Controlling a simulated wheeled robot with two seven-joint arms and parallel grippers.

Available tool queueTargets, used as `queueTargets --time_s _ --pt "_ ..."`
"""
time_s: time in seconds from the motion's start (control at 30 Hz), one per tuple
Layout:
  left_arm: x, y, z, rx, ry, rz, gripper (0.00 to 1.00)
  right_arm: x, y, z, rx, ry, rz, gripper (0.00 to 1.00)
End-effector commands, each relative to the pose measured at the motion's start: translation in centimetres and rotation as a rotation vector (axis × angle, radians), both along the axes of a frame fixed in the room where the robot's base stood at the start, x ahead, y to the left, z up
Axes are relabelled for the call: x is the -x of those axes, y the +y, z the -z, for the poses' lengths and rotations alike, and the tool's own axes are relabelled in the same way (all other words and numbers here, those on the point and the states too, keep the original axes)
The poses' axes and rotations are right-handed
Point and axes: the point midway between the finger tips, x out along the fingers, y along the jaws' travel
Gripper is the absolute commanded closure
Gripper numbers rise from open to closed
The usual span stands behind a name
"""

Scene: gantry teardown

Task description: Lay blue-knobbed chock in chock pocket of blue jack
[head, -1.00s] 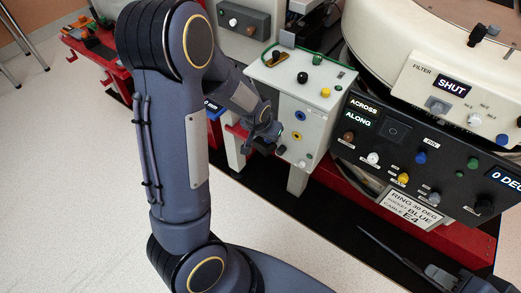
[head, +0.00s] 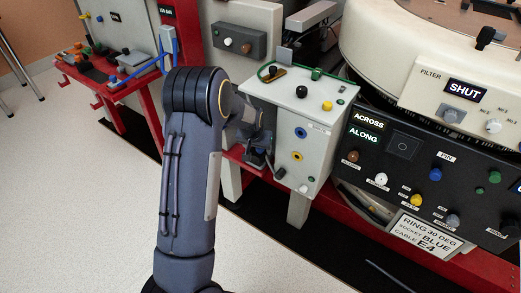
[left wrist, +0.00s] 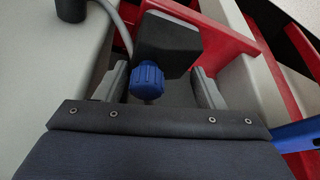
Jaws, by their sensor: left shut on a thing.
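My left gripper (head: 260,155) is beside the left side of the white cabinet in the head view, over the red frame. In the left wrist view, the blue-knobbed chock is a dark block (left wrist: 168,43) with a ribbed blue knob (left wrist: 147,78). The knob lies between the two fingers of my left gripper (left wrist: 162,86), which is shut on the chock. In the head view the chock is too small and dark to make out. A blue bar (left wrist: 298,136) enters at the right edge of the wrist view; I cannot tell whether it belongs to the blue jack. No chock pocket shows clearly. My right gripper is not in view.
The white cabinet (head: 300,130) with knobs stands right of the gripper. Red beams (left wrist: 225,32) lie close around the chock. A red bench (head: 85,75) with parts and blue bars (head: 150,65) is at the left. Pale floor (head: 100,200) is open at the lower left.

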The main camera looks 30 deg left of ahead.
Motion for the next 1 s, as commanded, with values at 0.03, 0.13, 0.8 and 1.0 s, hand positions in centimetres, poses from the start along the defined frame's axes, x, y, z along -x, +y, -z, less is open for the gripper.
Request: queueTargets --time_s 0.03,0.13,0.8,1.0 --pt "-1.1 0.3 0.1 -0.002 -0.003 0.000 0.74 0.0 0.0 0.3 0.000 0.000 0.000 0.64" --pt "-2.4 0.6 0.0 0.000 -0.002 0.000 0.74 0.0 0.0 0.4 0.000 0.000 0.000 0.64" --pt "-3.6 0.8 3.4 0.000 -0.002 0.000 0.74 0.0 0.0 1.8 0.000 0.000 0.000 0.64" --pt "-3.5 0.8 3.7 0.001 0.000 0.000 0.28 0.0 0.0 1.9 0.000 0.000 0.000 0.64"
